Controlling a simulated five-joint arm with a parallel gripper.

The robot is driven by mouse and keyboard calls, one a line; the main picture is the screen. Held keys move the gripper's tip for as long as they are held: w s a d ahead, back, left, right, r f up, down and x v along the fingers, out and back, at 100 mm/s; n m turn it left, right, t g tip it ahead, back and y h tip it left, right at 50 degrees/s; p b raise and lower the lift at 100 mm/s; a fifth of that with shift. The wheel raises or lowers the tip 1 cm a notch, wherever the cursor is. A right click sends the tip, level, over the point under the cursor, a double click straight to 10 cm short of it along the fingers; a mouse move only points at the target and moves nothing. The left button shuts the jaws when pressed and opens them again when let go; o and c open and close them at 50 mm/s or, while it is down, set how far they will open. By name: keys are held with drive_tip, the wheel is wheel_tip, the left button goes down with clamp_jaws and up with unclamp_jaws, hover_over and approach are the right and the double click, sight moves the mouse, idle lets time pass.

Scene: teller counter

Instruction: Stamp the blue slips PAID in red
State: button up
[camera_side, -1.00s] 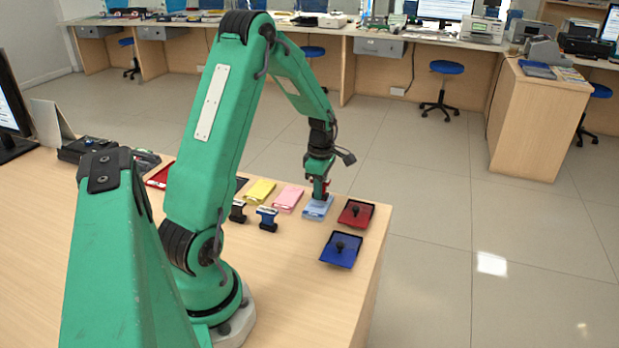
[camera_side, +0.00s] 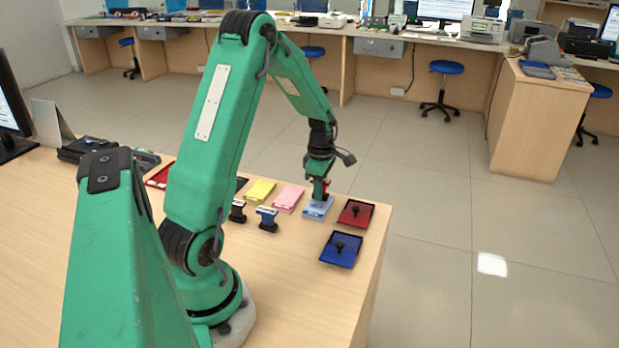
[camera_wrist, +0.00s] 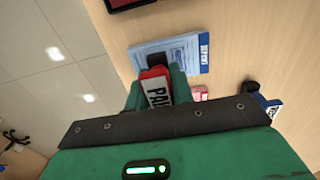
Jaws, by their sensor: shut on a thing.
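My gripper (camera_side: 320,190) is shut on a red stamp (camera_wrist: 155,88), whose label reads "PA..." with the rest cut off from sight. The stamp is over the blue slip (camera_side: 315,212), at the right end of the slip row. In the wrist view the blue slip (camera_wrist: 148,52) has a darker blue edge with white lettering, and a dark patch lies at the stamp's far end. I cannot tell whether the stamp touches the paper. A red ink pad (camera_side: 363,217) lies right of the slip, and a blue ink pad (camera_side: 334,255) lies nearer.
A pink slip (camera_side: 288,198) and a yellow slip (camera_side: 260,190) lie left of the blue one. A black stamp (camera_side: 238,211) and a blue stamp (camera_side: 268,219) stand in front of them. The counter's right edge is just past the pads. The front counter is clear.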

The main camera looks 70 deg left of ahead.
drive_tip(key=shift+f, duration=0.45)
idle(1.0)
drive_tip(key=shift+r, duration=0.2)
drive_tip(key=shift+r, duration=2.85)
drive_tip(key=shift+d, duration=0.1)
